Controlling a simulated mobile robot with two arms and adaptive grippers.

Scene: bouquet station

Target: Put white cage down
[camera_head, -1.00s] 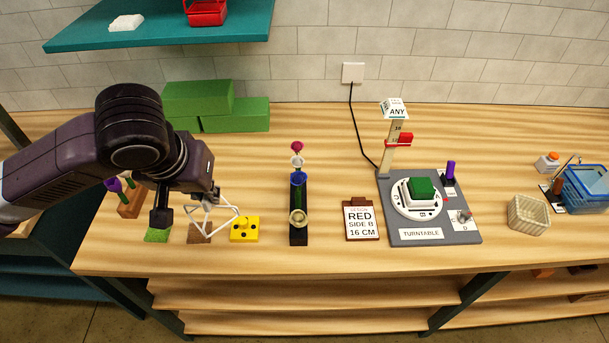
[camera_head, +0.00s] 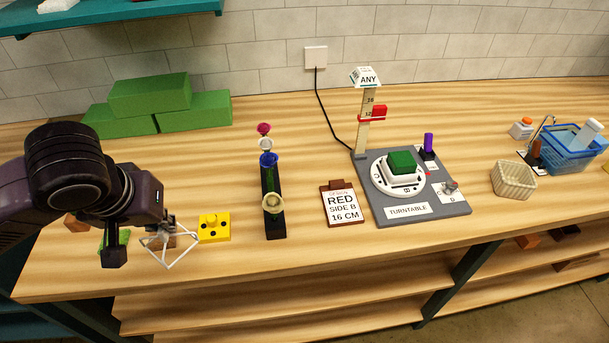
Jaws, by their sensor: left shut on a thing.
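The white cage (camera_head: 176,246) is an open wire frame at the lower left of the head view. My left gripper (camera_head: 134,243) is shut on its left side. The cage overlaps a small brown block (camera_head: 163,240) in the picture; I cannot tell whether it touches the block or the table. My left gripper's far finger is partly hidden. My right gripper is not in view.
A yellow block (camera_head: 214,228) with dark holes stands just right of the cage. Further right are a dark flower stand (camera_head: 275,222), a sign (camera_head: 342,205) and the turntable (camera_head: 415,211). Green blocks (camera_head: 149,95) lie behind. Bare wood lies between them.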

